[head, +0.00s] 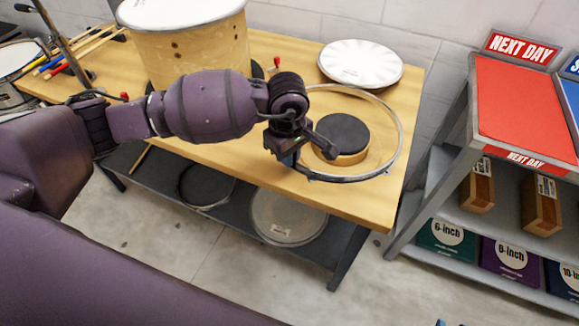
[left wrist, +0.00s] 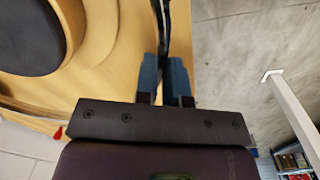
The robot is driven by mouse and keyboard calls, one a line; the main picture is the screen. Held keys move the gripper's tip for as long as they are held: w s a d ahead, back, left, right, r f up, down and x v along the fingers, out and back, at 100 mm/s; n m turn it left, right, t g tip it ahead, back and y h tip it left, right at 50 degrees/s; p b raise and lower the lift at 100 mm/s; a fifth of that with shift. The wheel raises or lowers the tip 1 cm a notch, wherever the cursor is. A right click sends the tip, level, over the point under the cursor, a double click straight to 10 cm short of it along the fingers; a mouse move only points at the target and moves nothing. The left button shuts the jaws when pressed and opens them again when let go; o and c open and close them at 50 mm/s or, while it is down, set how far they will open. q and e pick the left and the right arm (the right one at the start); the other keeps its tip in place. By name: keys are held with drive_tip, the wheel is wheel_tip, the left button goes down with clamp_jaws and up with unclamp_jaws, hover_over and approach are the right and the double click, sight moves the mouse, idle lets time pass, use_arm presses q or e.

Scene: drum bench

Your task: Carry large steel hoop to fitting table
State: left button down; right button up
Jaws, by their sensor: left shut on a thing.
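The large steel hoop (head: 350,179) is a thin grey ring over the right part of the wooden bench (head: 385,205). It surrounds a round black-topped wooden disc (head: 343,135) in the head view. My left gripper (head: 290,160) is shut on the hoop's left front rim, near the bench's front edge. In the left wrist view the blue fingers (left wrist: 165,75) close on the thin dark rim (left wrist: 165,25). I cannot tell whether the hoop touches the bench. A small blue tip (head: 440,323) at the bottom edge may be my right gripper. I cannot tell which surface is the fitting table.
A wooden drum shell (head: 195,55) and a white drumhead (head: 360,63) stand behind the hoop. Drumsticks (head: 85,48) lie at the left. A shelf rack with a red top (head: 520,105) stands right of the bench. The floor in front (head: 240,255) is clear.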

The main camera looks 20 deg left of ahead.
sight(289, 176)
use_arm(q)
drive_tip(key=shift+f+b, duration=0.3)
drive_tip(key=shift+f, duration=2.15)
drive_tip(key=shift+f, duration=0.1)
drive_tip(key=c, duration=1.2)
unclamp_jaws()
